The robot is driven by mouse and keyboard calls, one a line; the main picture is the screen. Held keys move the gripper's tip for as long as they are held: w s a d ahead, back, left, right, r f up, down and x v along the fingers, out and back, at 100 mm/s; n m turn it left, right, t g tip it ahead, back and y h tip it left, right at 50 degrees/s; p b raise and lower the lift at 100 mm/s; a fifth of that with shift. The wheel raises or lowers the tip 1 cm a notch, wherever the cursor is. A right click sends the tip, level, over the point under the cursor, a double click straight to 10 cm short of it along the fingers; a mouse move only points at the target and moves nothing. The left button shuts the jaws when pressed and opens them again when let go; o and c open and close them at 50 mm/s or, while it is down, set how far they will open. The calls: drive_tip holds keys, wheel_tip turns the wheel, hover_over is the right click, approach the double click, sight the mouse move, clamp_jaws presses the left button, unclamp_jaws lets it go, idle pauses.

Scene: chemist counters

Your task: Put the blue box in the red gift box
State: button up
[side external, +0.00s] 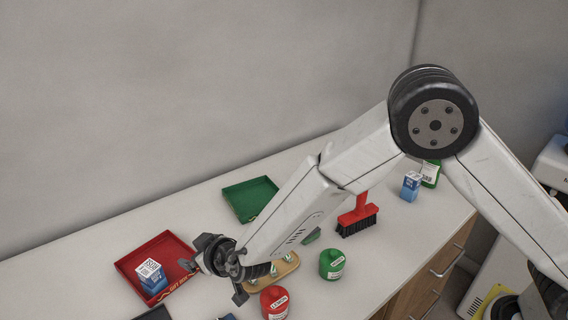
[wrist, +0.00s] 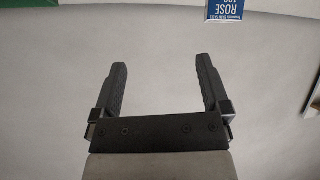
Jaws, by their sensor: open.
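The red gift box (side external: 167,248) is an open tray at the left of the counter in the side view. A blue box (side external: 155,284) with a white barcode label on top sits inside it, toward the front. A second blue box (side external: 410,188) stands at the far right of the counter. My gripper (side external: 212,281) is just right of the red gift box, its jaws apart. In the wrist view my gripper (wrist: 168,78) has nothing between its fingers.
A green tray (side external: 250,198) lies behind my arm. A red brush (side external: 357,218), a green canister (side external: 332,264) and a red canister (side external: 274,302) stand to the right of my gripper. A wooden holder (side external: 287,267) is partly hidden by my wrist. Clear counter lies behind the red box.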

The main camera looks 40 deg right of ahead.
drive_tip(key=s+d+r+m+g+h, duration=0.1)
drive_tip(key=s+d+g+h, duration=0.15)
drive_tip(key=d, duration=0.75)
drive_tip(key=s+d+r+m+g+h, duration=0.1)
drive_tip(key=s+d+g+h, duration=0.15)
drive_tip(key=d, duration=0.85)
drive_tip(key=s+d+g+y, duration=0.1)
drive_tip(key=s+d, duration=0.3)
drive_tip(key=s, duration=0.4)
drive_tip(key=s+d+r+m+g+y, duration=0.1)
drive_tip(key=s+d+g, duration=0.2)
drive_tip(key=s, duration=0.6)
drive_tip(key=shift+s+d+r+m+y, duration=0.3)
drive_tip(key=shift+d+y, duration=0.1)
drive_tip(key=shift+d, duration=0.65)
